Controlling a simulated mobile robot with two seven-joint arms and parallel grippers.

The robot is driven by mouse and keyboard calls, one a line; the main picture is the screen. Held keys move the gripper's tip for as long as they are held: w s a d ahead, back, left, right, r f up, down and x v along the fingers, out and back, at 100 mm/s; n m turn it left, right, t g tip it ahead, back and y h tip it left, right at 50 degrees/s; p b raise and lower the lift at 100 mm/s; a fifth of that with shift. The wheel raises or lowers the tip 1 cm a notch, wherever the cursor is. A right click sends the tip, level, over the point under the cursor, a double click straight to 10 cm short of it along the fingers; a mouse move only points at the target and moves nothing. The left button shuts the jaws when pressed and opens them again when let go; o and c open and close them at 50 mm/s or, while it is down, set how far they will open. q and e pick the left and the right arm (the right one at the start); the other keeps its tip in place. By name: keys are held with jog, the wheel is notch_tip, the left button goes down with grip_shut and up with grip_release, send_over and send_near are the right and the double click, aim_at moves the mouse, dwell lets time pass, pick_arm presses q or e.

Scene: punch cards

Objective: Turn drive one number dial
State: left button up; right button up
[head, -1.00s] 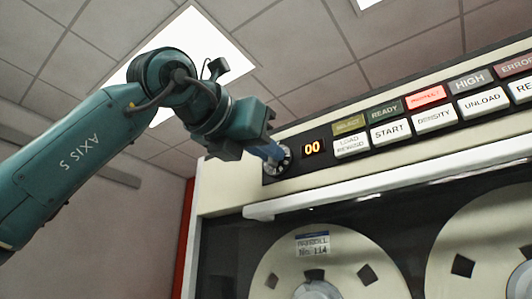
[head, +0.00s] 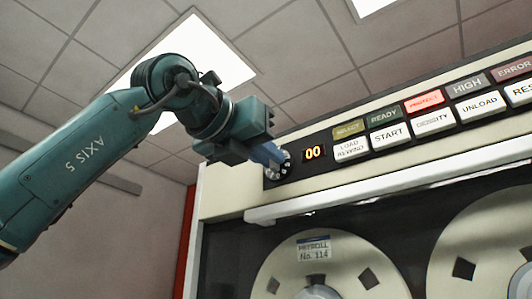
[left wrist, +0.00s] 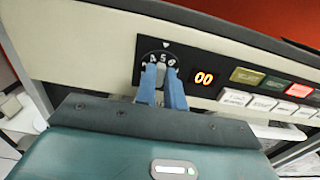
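The drive one number dial (head: 284,167) is a round dark dial with pale markings, left of the orange display reading 00 (head: 313,153). In the left wrist view, its upper face (left wrist: 160,57) shows digits that look like 4, 5 and 6, with 5 under a white triangle mark. My left gripper (head: 274,157) is at the dial. In the left wrist view, its two blue fingers (left wrist: 161,70) lie over the dial face, with a narrow gap between them. My right gripper is not in view.
Right of the display is a row of buttons, including START (head: 389,135) and DENSITY (head: 434,122). A red lamp (head: 424,102) is lit. A white ledge (head: 370,189) juts out below, above the tape reels (head: 330,260).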

pick_arm(q)
jog(key=o, duration=0.5)
jog(key=shift+c, duration=0.2)
